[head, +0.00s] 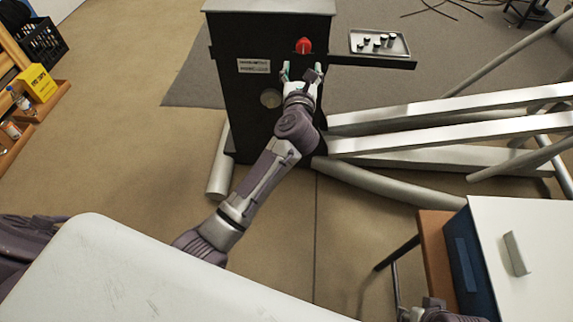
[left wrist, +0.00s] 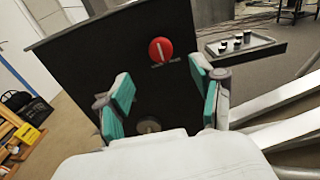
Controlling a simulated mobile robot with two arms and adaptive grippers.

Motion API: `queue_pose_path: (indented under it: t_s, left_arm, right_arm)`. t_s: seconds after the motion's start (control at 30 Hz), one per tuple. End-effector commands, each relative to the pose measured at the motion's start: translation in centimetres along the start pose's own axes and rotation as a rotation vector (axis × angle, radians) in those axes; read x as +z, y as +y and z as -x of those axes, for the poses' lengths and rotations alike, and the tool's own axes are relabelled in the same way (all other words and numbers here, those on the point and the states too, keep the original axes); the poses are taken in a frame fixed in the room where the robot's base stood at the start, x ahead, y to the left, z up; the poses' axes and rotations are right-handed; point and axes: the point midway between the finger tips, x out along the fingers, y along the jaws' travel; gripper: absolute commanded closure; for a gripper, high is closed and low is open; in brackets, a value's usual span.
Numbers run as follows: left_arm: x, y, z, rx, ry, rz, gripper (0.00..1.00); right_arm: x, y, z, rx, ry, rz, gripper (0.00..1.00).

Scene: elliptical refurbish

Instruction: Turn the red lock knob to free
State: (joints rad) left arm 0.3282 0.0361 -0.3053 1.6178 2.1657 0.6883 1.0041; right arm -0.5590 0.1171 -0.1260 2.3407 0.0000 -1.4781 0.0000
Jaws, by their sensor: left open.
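The red lock knob (head: 304,45) sits on the upper front of a black upright housing (head: 232,90). In the left wrist view the knob (left wrist: 161,50) is round with a pale upright bar mark on its face. My left gripper (head: 301,72) is open just below and in front of the knob in the head view. In the left wrist view its two teal-padded fingers (left wrist: 162,90) stand wide apart, with the knob beyond them and between them, not gripped. My right gripper cannot be made out; only a dark part of my right arm shows at the lower edge.
A side shelf with a metal tray (head: 356,49) of several small dark parts sticks out right of the housing. White and grey frame bars (head: 440,118) run to the right. A white-topped cabinet (head: 530,230) stands lower right. A yellow box (head: 37,83) is at far left.

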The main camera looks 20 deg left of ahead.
Motion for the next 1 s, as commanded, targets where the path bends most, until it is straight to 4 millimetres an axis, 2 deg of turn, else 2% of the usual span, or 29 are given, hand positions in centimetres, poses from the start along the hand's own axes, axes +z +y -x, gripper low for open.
queue_pose_path:
  t_s: [0.1,0.13,0.37,0.57,0.7,1.0]
  left_arm:
    - [0.1,0.0,2.4,-0.001,0.004,0.002,0.33]
    - [0.4,0.1,2.5,0.003,0.003,-0.031,0.33]
    - [-1.4,0.8,3.0,-0.014,-0.008,-0.47,0.33]
    - [-4.1,0.9,4.6,-0.088,-0.007,-0.855,0.33]
    - [-6.5,0.8,6.4,-0.172,-0.003,-1.111,0.33]
    - [-11.1,1.0,10.4,-0.356,-0.006,-1.503,0.33]
  right_arm:
    - [-0.2,0.0,0.8,0.0,0.0,0.0,0.6]
    - [-0.5,0.1,1.6,0.0,0.0,0.0,0.6]
    - [-1.9,0.2,6.3,0.0,0.0,0.0,0.6]
    - [-3.0,0.3,10.0,0.0,0.0,0.0,0.6]
    - [-3.8,0.4,12.5,0.0,0.0,0.0,0.6]
    - [-4.9,0.5,16.1,0.0,0.0,0.0,0.6]
